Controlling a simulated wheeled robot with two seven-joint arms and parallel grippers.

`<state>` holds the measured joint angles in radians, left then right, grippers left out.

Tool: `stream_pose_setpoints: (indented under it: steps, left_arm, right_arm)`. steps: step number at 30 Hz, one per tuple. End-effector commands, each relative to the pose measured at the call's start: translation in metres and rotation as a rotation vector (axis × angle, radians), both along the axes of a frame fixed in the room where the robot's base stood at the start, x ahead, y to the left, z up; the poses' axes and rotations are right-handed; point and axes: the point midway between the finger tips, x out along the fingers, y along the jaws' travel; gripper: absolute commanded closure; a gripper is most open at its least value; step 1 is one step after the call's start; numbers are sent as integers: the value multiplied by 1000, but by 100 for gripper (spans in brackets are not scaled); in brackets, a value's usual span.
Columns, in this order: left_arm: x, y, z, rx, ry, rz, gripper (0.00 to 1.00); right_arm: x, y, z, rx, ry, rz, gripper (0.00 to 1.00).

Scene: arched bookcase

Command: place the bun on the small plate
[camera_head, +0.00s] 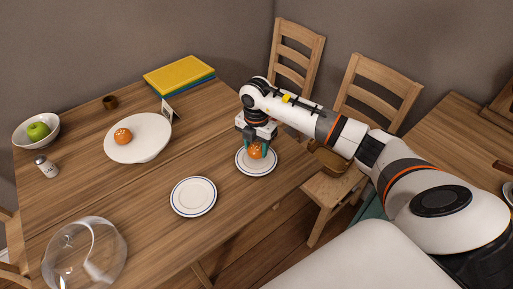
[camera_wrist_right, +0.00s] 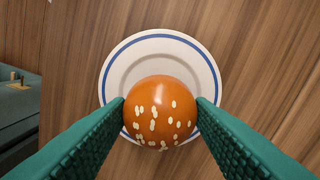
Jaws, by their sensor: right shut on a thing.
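A round orange-brown bun with pale seeds (camera_wrist_right: 160,112) is between the two green fingers of my right gripper (camera_wrist_right: 160,113), which is shut on it. In the head view the bun (camera_head: 254,152) shows between the fingers of the right gripper (camera_head: 255,148), over a small white plate with a blue rim (camera_head: 262,172). In the wrist view the bun covers the near part of that plate (camera_wrist_right: 160,44). I cannot tell whether the bun touches the plate. A second small plate (camera_head: 193,197) lies to the left, empty. My left gripper is not in view.
A large white plate (camera_head: 150,150) holds another bun (camera_head: 123,136). A bowl (camera_head: 22,133) with a green apple (camera_head: 38,131), a shaker (camera_head: 46,167), a clear dome (camera_head: 84,255), a small card (camera_head: 167,111) and stacked books (camera_head: 180,74) are on the table. Chairs (camera_head: 375,90) stand behind.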

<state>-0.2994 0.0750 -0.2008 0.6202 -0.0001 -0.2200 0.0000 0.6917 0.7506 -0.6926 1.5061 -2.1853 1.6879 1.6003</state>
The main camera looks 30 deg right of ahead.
Motion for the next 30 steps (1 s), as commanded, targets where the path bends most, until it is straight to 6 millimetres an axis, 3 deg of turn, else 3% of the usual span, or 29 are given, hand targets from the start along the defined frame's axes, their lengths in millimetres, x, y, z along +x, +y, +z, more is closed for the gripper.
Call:
stream_pose_setpoints:
  steps: [3,14,15,18,30]
  left_arm:
    - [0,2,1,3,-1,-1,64]
    - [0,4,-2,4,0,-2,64]
    - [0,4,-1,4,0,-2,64]
    - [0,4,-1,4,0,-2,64]
    - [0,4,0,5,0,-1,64]
  right_arm:
    - [0,0,-15,1,1,1,75]
    - [0,0,-20,0,1,1,75]
    - [0,0,-19,-1,1,1,46]
    - [0,0,-19,0,1,1,31]
    - [0,0,-9,-1,-3,2,31]
